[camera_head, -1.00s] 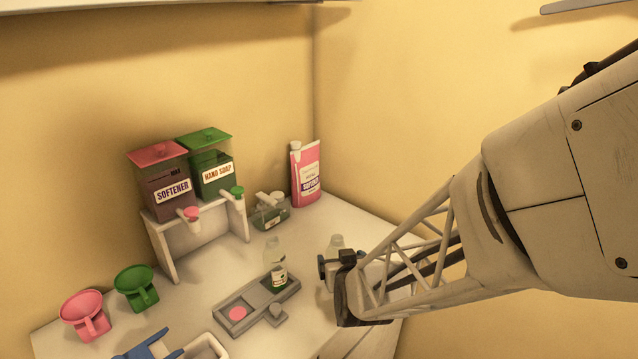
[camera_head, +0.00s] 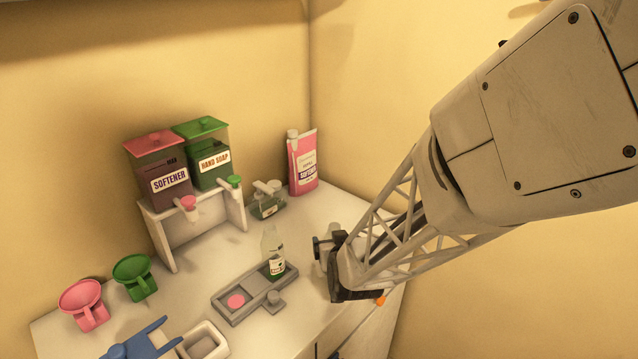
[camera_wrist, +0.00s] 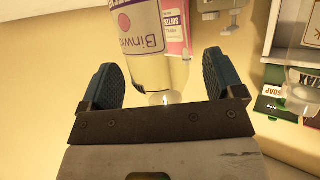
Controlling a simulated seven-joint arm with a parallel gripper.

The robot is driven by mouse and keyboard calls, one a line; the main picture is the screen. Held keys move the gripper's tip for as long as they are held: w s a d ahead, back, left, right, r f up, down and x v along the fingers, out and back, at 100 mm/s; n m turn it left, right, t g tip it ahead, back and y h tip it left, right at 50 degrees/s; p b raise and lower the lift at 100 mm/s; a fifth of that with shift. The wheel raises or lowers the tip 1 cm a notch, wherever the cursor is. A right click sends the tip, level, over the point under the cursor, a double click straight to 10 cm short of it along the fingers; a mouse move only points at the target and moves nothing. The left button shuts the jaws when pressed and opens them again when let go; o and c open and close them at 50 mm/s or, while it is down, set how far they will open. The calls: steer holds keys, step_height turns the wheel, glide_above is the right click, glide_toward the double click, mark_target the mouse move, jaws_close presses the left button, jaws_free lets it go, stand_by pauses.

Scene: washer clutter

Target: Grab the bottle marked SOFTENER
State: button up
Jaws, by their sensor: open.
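The pink SOFTENER bottle (camera_head: 303,160) stands upright at the back of the counter, near the wall corner. In the wrist view a pink SOFTENER label (camera_wrist: 174,28) shows behind a nearer bottle. A tank with a red lid (camera_head: 160,172) also carries a SOFTENER label. Finger contact cannot be told.
A green HAND SOAP tank (camera_head: 208,155) shares a white stand (camera_head: 200,232) with the red-lidded tank. A grey tray (camera_head: 235,312) holds a clear bottle (camera_head: 272,245). A small dispenser (camera_head: 266,205) stands left of the pink bottle. Pink (camera_head: 83,300) and green (camera_head: 133,275) scoops lie left.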

steer(key=shift+w+f, duration=0.3)
steer(key=shift+w, duration=0.3)
steer(key=shift+a, duration=0.1)
steer(key=c, duration=1)
steer(key=shift+r, duration=0.2)
steer(key=shift+r, duration=0.8)
steer(key=shift+s+r, duration=0.1)
steer(key=shift+r, duration=0.85)
steer(key=s+d+r, duration=0.1)
steer(key=s+d, duration=0.2)
steer(key=s, duration=1.2)
steer(key=shift+s, duration=0.3)
steer(key=shift+r, duration=0.1)
